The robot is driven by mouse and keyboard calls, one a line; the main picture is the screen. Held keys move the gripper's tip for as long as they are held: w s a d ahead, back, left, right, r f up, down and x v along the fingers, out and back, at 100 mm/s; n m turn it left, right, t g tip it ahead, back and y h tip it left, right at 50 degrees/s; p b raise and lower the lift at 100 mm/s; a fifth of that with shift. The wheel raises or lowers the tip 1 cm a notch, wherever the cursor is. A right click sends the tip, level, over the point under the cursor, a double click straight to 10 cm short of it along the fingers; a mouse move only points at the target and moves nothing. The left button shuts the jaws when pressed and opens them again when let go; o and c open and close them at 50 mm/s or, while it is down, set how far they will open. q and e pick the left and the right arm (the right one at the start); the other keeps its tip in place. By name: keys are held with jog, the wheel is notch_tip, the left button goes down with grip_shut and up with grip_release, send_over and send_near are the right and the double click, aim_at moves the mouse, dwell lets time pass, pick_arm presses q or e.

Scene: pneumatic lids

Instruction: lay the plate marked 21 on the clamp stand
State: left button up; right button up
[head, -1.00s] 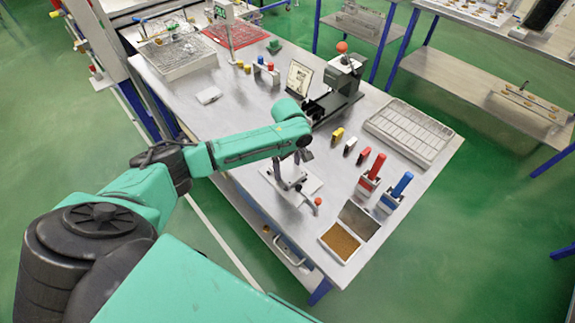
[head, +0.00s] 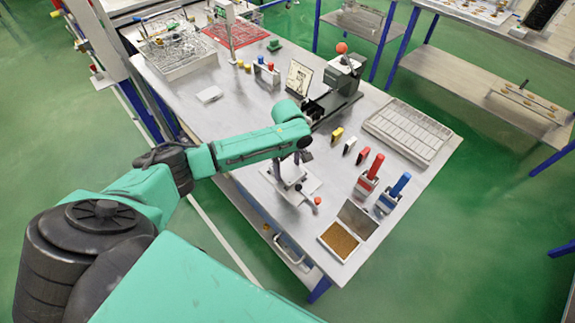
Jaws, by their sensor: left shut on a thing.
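The clamp stand (head: 309,185) is a light metal piece with a red knob, near the front edge of the bench. My left gripper (head: 289,178) points down over it, at the end of the green arm. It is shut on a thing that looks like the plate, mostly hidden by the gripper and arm. I cannot read the number 21 anywhere, and I cannot tell whether the plate touches the stand. My right gripper is not in view.
A dark machine with a red ball (head: 341,48) stands behind. Red (head: 371,172) and blue (head: 394,192) handled tools, a compartment tray (head: 408,132) and a brown-filled tray (head: 340,240) are to the right. A small white plate (head: 210,94) lies on clear bench at left.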

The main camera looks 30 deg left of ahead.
pick_arm(q)
jog(key=shift+f, duration=0.3)
dwell(0.5)
jog(key=o, duration=1.4)
jog(key=shift+o, duration=0.2)
jog(key=shift+r+p, duration=0.6)
jog(key=shift+r, duration=2.9)
notch_tip(320, 180, up, 15)
jog(key=shift+f+b, duration=0.2)
jog(key=shift+b, duration=0.25)
